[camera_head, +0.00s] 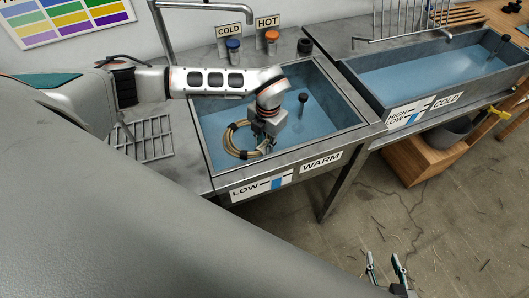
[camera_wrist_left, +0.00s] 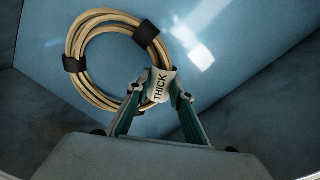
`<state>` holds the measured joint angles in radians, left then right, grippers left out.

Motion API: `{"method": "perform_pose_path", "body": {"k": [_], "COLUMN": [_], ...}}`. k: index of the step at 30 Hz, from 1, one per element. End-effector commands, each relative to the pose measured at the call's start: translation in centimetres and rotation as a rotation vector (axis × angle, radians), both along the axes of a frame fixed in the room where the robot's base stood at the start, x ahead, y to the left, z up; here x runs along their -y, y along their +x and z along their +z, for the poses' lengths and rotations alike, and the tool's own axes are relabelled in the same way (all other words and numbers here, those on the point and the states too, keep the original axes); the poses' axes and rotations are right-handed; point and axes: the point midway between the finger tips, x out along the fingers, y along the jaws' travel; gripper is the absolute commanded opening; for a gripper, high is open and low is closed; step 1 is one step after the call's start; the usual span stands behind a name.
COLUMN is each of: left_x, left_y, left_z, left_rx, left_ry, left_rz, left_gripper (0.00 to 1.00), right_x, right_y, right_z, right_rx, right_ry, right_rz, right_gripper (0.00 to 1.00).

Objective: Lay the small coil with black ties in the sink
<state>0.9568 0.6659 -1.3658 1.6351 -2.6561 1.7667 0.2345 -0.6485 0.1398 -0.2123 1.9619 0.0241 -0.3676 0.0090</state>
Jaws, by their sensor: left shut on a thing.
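The cane coil (camera_head: 231,141) is tan with black ties and shows inside the left sink (camera_head: 341,107) in the head view. In the left wrist view the coil (camera_wrist_left: 84,86) has a white tag reading THICK (camera_wrist_left: 160,86) at its lower right. My left gripper (camera_head: 264,144) reaches down into the sink and is shut on the coil's edge at the tag. The tag hides part of the grip (camera_wrist_left: 158,98). I cannot tell whether the coil touches the water. My right gripper (camera_head: 386,270) is above the floor at the lower right, its fingers apart and empty.
The left sink's front label reads LOW and WARM (camera_head: 320,161); COLD and HOT signs (camera_head: 267,21) stand behind it. A second blue-water sink (camera_head: 420,75) lies to the right, labelled COLD. A wire rack (camera_head: 150,138) lies left of the left sink. Black upright plugs stand in both sinks.

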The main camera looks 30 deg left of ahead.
Motion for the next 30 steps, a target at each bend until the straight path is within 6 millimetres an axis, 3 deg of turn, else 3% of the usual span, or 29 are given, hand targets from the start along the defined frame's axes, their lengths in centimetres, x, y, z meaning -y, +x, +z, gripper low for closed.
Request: {"method": "perform_pose_path", "body": {"k": [8,15,25,26,27,30], "left_x": [0.1,0.1,0.0,0.0,0.0,0.0], "left_y": [0.0,0.0,0.0,0.0,0.0,0.0], "left_z": [-2.0,-5.1,-5.4,-5.5,-5.4,-5.4], "left_rx": [0.000,0.000,0.001,0.000,0.000,0.001], "left_ry": [-0.001,-0.001,0.000,0.000,0.000,0.000], "left_rz": [0.000,-0.001,-0.001,-0.001,-0.001,-0.001], "left_gripper": [0.00,0.00,0.00,0.24,0.34,0.38], "right_x": [0.0,0.0,0.0,0.0,0.0,0.0], "right_y": [0.0,0.0,0.0,0.0,0.0,0.0], "right_z": [-0.1,-0.3,-0.4,-0.4,-0.4,-0.3], "right_rx": [0.000,-0.001,-0.001,-0.001,-0.001,-0.001], "right_ry": [0.000,0.000,0.000,0.000,0.000,0.000], "right_rz": [0.000,0.000,0.000,0.000,0.000,0.000], "right_gripper": [0.40,0.40,0.40,0.40,0.40,0.40]}}
